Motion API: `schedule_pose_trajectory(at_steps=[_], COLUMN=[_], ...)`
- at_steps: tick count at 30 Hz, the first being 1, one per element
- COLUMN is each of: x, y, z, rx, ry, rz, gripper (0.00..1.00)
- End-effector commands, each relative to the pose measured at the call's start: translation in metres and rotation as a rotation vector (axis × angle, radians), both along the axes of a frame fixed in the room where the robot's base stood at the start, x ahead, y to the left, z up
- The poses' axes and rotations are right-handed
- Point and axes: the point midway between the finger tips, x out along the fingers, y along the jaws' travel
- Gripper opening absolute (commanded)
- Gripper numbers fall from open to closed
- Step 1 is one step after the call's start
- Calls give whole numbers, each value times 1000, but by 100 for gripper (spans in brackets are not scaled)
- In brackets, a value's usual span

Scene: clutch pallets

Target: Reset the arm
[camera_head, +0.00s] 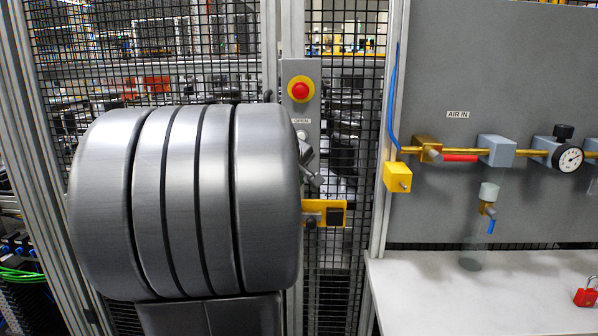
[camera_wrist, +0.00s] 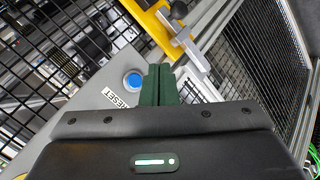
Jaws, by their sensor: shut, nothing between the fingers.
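My gripper (camera_wrist: 159,70) shows in the wrist view as two dark green fingers pressed together, with nothing between them. Just left of the fingers is a round blue button (camera_wrist: 133,81) on a grey panel (camera_wrist: 98,100), with a RESET label (camera_wrist: 125,99) beside it. The fingers appear close to the button in the picture, but I cannot tell whether they touch the panel.
In the head view, a red stop button (camera_head: 300,89) is on a grey post before mesh fencing (camera_head: 345,120). A yellow latch (camera_head: 325,213) sits below. To the right are a brass air pipe (camera_head: 460,152), a gauge (camera_head: 569,158), and a red padlock (camera_head: 585,296) on a white bench (camera_head: 440,295).

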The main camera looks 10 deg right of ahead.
Motion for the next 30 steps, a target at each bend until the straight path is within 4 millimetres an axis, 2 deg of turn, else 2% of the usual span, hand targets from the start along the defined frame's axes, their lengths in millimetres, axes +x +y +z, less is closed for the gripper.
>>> schedule_pose_trajectory(at_steps=[7, 13, 16, 24, 30], x=[7, 26, 13, -24, -37], y=[-2, -7, -3, 7, 11], z=[1, 1, -4, -1, 0], rx=[0, 1, 1, 0, -1], ry=[0, 0, -4, -2, 0], rz=[0, -1, 0, 1, 1], gripper=[0, 0, 0, 0, 0])
